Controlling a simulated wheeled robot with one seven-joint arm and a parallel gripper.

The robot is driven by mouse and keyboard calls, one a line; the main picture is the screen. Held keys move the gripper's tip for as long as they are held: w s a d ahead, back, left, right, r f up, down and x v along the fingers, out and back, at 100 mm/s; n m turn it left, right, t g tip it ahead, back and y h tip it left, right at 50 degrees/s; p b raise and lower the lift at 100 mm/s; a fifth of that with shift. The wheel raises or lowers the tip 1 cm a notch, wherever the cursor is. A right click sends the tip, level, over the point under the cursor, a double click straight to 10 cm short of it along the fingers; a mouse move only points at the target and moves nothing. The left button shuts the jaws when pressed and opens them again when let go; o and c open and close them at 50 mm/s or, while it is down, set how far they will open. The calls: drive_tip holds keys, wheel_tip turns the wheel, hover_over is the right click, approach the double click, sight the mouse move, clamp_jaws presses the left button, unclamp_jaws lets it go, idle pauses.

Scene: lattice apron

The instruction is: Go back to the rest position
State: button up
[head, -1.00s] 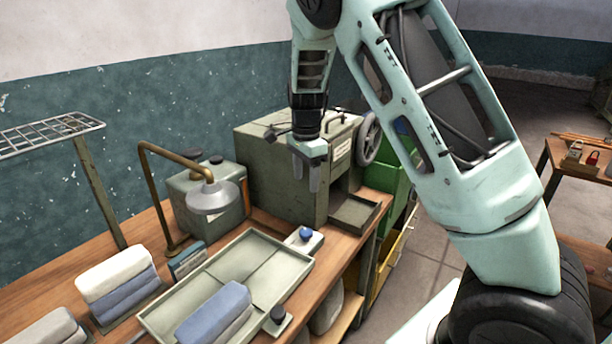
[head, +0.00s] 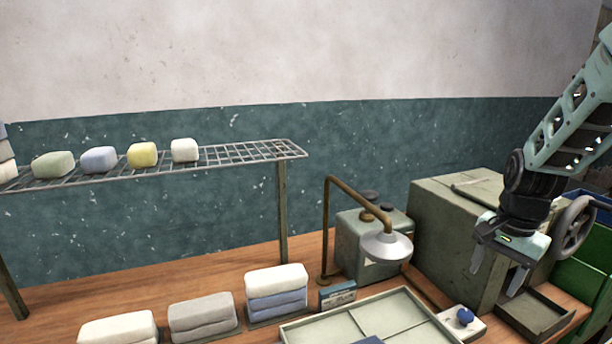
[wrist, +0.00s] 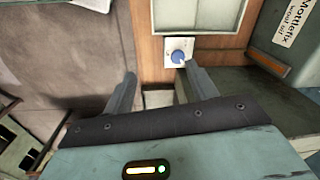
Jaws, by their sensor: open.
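My gripper (head: 500,272) is at the right of the head view, in front of the green-grey metal box machine (head: 455,205). Its two fingers hang down, apart, with nothing between them. In the wrist view my gripper (wrist: 158,88) also shows its fingers spread and empty. Past the fingertips there, a small white block with a blue knob (wrist: 179,56) sits on the wooden bench.
A divided tray (head: 350,325) lies on the bench (head: 200,270), with folded cloth stacks (head: 277,290) to its left. A lamp (head: 385,245) stands behind it. A wire rack (head: 230,155) above holds several soft blocks. Green bins (head: 585,280) stand at the far right.

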drive_tip(key=s+a+r+n, duration=0.3)
drive_tip(key=s+a+n, duration=1.6)
drive_tip(key=s+a, duration=0.4)
drive_tip(key=shift+s+a+r+g, duration=0.15)
drive_tip(key=shift+s+g, duration=0.25)
drive_tip(key=shift+s, duration=0.15)
